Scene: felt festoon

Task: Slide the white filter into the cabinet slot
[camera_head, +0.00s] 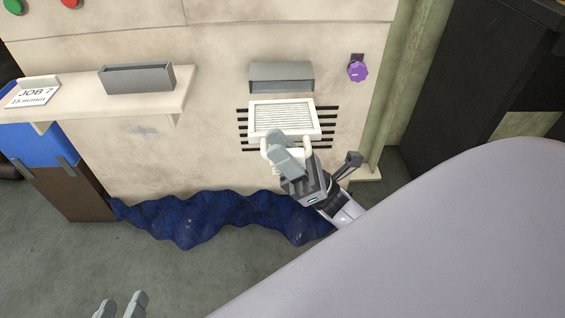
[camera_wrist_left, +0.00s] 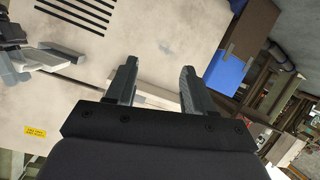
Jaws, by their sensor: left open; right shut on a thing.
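The white filter (camera_head: 284,118), a framed panel with fine ribs and a white handle at its lower edge, is in front of the cabinet (camera_head: 210,125), just below a grey hood (camera_head: 281,75). My right gripper (camera_head: 284,152) is shut on the filter's handle. The slot opening itself is not clearly visible; the hood and filter may hide it. My left gripper (camera_head: 122,304) is open and empty at the bottom left, far from the filter. In the left wrist view its open fingers (camera_wrist_left: 157,85) face the cabinet wall, with nothing between them.
Black vent lines (camera_head: 328,125) flank the filter. A purple knob (camera_head: 357,70) is to the right of the hood. A shelf (camera_head: 110,97) with a grey bin (camera_head: 138,78) and a JOB 7 card (camera_head: 33,96) juts out at left. Dark blue cloth (camera_head: 200,219) lies along the cabinet's foot.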

